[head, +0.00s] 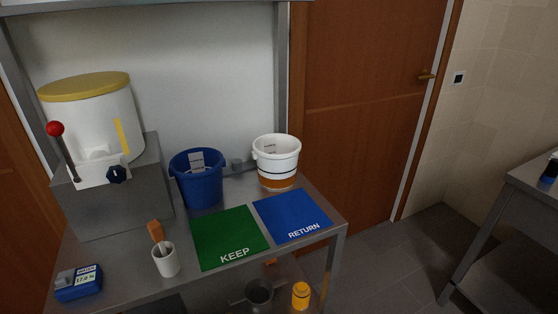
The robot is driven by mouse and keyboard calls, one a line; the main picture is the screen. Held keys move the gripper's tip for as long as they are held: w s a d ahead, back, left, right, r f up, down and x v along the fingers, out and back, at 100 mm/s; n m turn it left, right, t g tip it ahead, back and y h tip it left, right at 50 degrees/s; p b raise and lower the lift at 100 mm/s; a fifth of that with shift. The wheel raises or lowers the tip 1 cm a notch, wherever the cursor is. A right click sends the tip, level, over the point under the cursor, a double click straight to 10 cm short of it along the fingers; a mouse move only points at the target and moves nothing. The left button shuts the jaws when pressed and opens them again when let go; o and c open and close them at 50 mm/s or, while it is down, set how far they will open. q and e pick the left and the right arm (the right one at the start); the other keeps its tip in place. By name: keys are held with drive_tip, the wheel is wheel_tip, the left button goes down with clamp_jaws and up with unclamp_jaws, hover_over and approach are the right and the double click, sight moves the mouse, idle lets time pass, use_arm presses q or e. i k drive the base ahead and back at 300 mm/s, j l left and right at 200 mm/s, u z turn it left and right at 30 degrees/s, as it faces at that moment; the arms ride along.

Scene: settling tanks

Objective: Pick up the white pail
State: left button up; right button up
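The white pail (277,164) stands upright at the back right of the metal table (212,270). It has a dark line around it and an orange-brown band at its lower part. Faint marks show on its inner wall. It stands just behind the blue RETURN mat (291,213) and right of a blue pail (198,186). Neither of my grippers shows in the head view.
A green KEEP mat (228,237), a white cup (166,261) with an orange-handled tool, and a blue meter (78,283) lie on the table. A white tank (97,115) with a red-knobbed lever stands at left.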

sight(277, 162)
drive_tip(key=i+l+u, duration=0.1)
drive_tip(key=l, duration=0.55)
drive_tip(key=i+l+u, duration=0.1)
drive_tip(key=l, duration=0.6)
